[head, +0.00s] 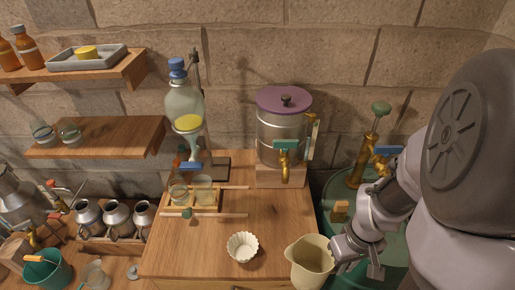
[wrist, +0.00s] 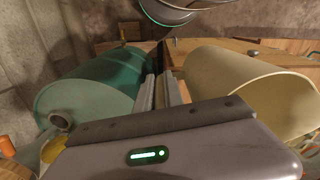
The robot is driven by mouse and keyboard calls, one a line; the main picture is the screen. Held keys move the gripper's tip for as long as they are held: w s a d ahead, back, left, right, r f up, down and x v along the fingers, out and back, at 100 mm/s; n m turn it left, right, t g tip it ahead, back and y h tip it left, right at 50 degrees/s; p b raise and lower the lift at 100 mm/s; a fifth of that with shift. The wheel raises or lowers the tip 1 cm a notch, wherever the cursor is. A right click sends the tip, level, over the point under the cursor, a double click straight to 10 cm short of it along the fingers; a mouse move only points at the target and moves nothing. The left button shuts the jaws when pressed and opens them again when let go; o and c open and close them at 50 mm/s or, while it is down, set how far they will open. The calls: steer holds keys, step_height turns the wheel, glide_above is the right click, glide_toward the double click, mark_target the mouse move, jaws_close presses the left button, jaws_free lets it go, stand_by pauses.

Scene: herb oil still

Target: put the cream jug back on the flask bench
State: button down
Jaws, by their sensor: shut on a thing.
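The cream jug (head: 309,262) is at the front right corner of the wooden flask bench (head: 200,258) in the head view. Its wide mouth faces up, and its lower part runs out of the picture. My gripper (head: 347,258) is shut on the jug's right side. In the wrist view the jug (wrist: 245,85) lies right of my closed fingers (wrist: 161,85). The gripped part, likely the handle, is hidden between the fingers. I cannot tell whether the jug touches the bench.
A white fluted cup (head: 242,247) stands near the bench's front. Glass beakers in a wooden rack (head: 205,205), a flask (head: 183,105) on a stand and a metal urn (head: 281,130) fill the back. A green drum (head: 345,205) is right of the bench. The bench's right middle is clear.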

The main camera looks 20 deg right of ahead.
steer(key=w+b, duration=0.1)
steer(key=w, duration=0.2)
steer(key=w+f+b, duration=0.1)
steer(key=w, duration=0.3)
steer(key=w+f+b, duration=0.1)
steer(key=w, duration=0.3)
steer(key=shift+w+a, duration=0.1)
steer(key=shift+w, duration=0.05)
steer(key=shift+f+b, duration=0.9)
steer(key=shift+f, duration=0.5)
